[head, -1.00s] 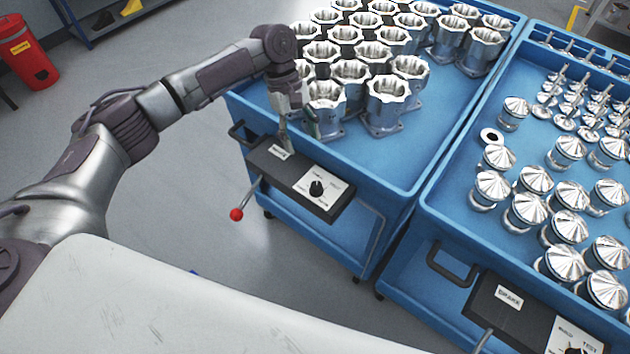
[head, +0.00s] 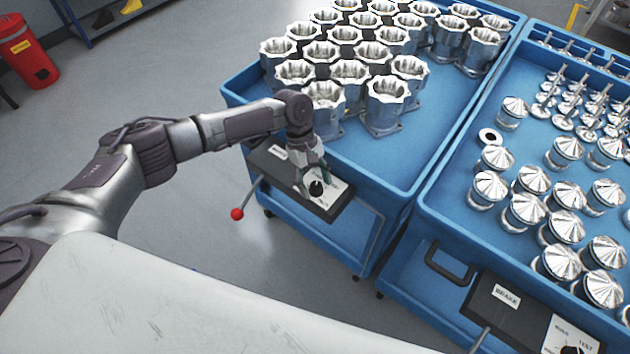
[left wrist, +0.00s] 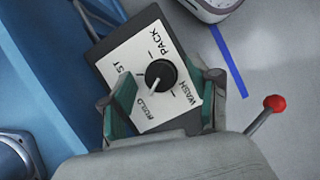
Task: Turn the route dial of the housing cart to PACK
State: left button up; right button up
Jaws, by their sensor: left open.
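The housing cart (head: 430,115) is a blue cart filled with silver housings. On its near side is a dark control panel with a white plate, which carries the black route dial (head: 316,188). In the left wrist view the dial (left wrist: 161,75) has a white pointer aimed down and slightly left, towards the BUILD side. PACK (left wrist: 165,40) is printed at upper right, WASH at right, and a label ending in ST is partly hidden at left. My left gripper (left wrist: 165,103) is open, its teal-padded fingers on either side of the dial, apparently not touching it. It also shows over the panel in the head view (head: 313,180).
A lever with a red ball (head: 237,214) sticks out left of the panel. A second blue cart (head: 440,210) with shiny pistons stands at right, with its own BRAKE panel (head: 507,297). A red bin (head: 27,55) stands far left. Open grey floor lies left of the carts.

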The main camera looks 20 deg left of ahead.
pick_arm(q)
jog(key=c, duration=1.2)
jog(key=shift+o, duration=0.2)
